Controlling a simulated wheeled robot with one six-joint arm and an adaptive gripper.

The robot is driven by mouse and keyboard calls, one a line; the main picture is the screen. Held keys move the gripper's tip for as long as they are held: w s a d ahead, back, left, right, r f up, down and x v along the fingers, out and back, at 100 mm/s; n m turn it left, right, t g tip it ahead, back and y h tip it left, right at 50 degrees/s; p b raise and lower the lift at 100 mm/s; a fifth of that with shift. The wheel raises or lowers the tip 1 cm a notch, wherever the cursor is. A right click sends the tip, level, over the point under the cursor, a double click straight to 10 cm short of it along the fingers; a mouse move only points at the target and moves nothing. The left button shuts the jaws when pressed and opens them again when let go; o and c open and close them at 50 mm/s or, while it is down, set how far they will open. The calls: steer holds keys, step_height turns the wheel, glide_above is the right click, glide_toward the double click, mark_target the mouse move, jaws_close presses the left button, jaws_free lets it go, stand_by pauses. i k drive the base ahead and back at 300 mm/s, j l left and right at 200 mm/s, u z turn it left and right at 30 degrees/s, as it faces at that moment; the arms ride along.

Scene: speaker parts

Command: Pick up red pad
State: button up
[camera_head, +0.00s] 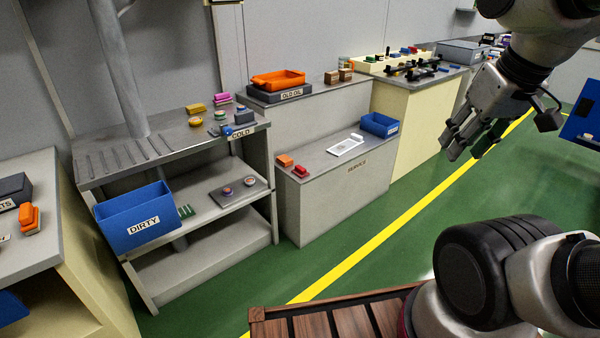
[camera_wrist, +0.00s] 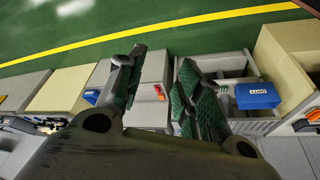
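A small red pad (camera_head: 301,171) lies near the left front edge of the grey service counter, just beside an orange block (camera_head: 285,160). In the wrist view, a tiny red spot (camera_wrist: 162,97) on the counter, seen between my fingers, looks like the same pad. My gripper (camera_head: 466,147) hangs in the air at the upper right, well away from the pad. Its fingers are spread apart and empty, and they also show in the wrist view (camera_wrist: 160,75).
The service counter (camera_head: 330,195) also holds a white tray (camera_head: 346,145) and a blue bin (camera_head: 379,125). A metal shelf with a blue DIRTY bin (camera_head: 137,217) stands left. Green floor (camera_head: 370,240) in front is clear.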

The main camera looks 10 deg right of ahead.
mark_target(299, 171)
steer(key=i+l+u, duration=0.1)
steer(key=i, duration=0.45)
steer(key=i+l+u, duration=0.1)
steer(key=i+l, duration=0.25)
steer(key=i, duration=0.2)
steer(key=i+l+u, duration=0.1)
steer(key=i+l, duration=0.2)
steer(key=i, duration=0.2)
steer(key=i+l+u, duration=0.1)
steer(key=i+l, duration=0.25)
steer(key=i, duration=0.15)
